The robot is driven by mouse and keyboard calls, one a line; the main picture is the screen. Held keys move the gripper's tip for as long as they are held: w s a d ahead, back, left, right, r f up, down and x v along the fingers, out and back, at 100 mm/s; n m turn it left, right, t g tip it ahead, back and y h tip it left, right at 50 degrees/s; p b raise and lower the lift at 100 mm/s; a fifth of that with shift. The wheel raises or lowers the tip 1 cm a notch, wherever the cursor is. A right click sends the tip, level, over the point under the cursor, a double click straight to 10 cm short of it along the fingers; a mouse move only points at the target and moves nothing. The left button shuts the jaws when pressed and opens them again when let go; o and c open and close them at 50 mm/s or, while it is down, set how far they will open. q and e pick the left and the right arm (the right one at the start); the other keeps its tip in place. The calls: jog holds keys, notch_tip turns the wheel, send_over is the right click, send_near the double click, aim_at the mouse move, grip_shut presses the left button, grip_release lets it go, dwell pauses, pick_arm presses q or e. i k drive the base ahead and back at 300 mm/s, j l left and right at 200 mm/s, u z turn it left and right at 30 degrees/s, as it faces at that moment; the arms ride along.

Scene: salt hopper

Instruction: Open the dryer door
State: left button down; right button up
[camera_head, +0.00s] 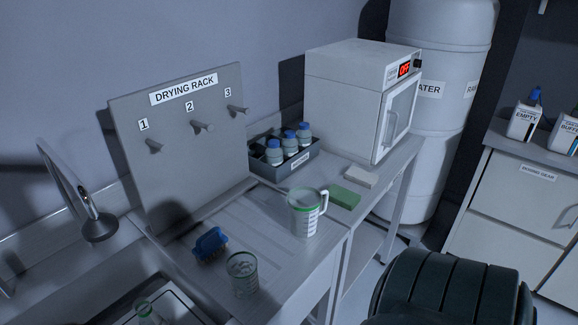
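The dryer (343,87) is a white box on the far end of the counter, with a red display (404,69) reading OFF and a dark knob at its upper right. Its door (401,110) faces right and looks shut. The door has a pale panel and a vertical bar handle (391,128) on its left part. Neither of my grippers shows in this view.
In front of the dryer lie a white block (360,177) and a green block (344,198). A measuring jug (303,215), glass beaker (243,277), blue brush (210,244) and bottle tray (291,171) stand nearer. A large water tank (440,60) stands close behind the dryer.

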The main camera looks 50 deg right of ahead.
aim_at(381, 149)
jog(key=z, duration=2.4)
jog(key=i+l+z, duration=0.15)
jog(key=l, duration=0.3)
jog(key=l+z, duration=0.15)
jog(key=l, duration=0.25)
jog(key=i+l+z, duration=0.2)
jog(key=l, duration=0.2)
jog(key=k, duration=0.05)
